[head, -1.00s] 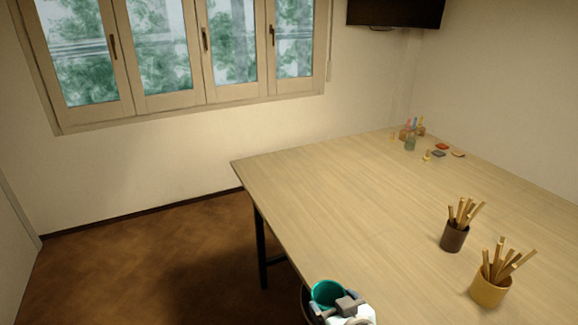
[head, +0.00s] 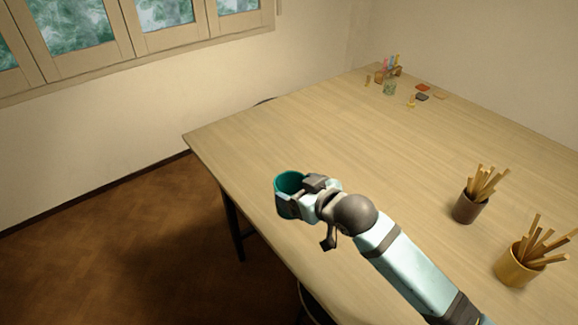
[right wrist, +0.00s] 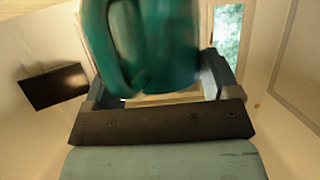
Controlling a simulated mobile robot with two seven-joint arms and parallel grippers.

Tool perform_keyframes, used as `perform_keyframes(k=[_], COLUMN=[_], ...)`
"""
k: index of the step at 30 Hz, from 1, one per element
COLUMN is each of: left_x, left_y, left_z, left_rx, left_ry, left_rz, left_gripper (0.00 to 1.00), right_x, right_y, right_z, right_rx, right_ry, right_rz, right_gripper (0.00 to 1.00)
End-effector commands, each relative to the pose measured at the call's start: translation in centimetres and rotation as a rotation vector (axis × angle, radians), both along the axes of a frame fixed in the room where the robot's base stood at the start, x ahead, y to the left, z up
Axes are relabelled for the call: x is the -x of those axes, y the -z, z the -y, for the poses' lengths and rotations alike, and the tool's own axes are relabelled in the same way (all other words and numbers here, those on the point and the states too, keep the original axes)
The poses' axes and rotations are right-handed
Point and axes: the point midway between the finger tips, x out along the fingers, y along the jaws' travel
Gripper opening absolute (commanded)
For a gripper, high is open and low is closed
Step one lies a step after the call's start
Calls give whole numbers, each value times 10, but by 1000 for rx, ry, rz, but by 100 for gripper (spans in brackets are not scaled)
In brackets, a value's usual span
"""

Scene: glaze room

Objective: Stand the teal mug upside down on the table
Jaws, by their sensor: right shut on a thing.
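The teal mug (head: 291,183) is in my right gripper (head: 298,194), which is shut on it. In the head view the mug's open mouth faces up, slightly tilted, and it appears over the table's left edge. In the right wrist view the mug (right wrist: 165,40) fills the space between the two fingers of the gripper (right wrist: 160,85), with its handle at the left; it is slightly blurred. The wooden table (head: 330,140) spreads behind and to the right of the gripper. My left gripper is in neither view.
A dark cup of wooden sticks (head: 468,207) and a yellow cup of sticks (head: 515,265) stand at the table's right. Small jars (head: 389,87) and coloured pieces (head: 422,97) sit at the far corner. The table's middle is clear. A stool (head: 313,305) partly shows by the near edge.

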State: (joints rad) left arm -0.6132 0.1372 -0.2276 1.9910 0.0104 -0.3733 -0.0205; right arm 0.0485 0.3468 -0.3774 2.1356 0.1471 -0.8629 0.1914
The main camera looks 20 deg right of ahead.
Motion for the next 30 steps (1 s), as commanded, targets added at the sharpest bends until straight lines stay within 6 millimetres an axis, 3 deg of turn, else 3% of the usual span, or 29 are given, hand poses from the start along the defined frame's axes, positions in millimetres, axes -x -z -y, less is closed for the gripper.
perform_keyframes(k=[3,10,20,30], left_x=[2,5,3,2], left_y=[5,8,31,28], left_z=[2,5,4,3], left_rx=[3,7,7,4], left_ry=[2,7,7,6], left_rz=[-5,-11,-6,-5], left_gripper=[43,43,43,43], right_x=[-17,-30,-31,-31], right_y=[-21,-40,-21,-23], right_z=[-9,-14,-14,-14], right_rx=[8,2,-3,-8], right_ry=[-114,-230,-246,-245], right_rz=[8,4,1,-2], right_gripper=[50,50,50,50])
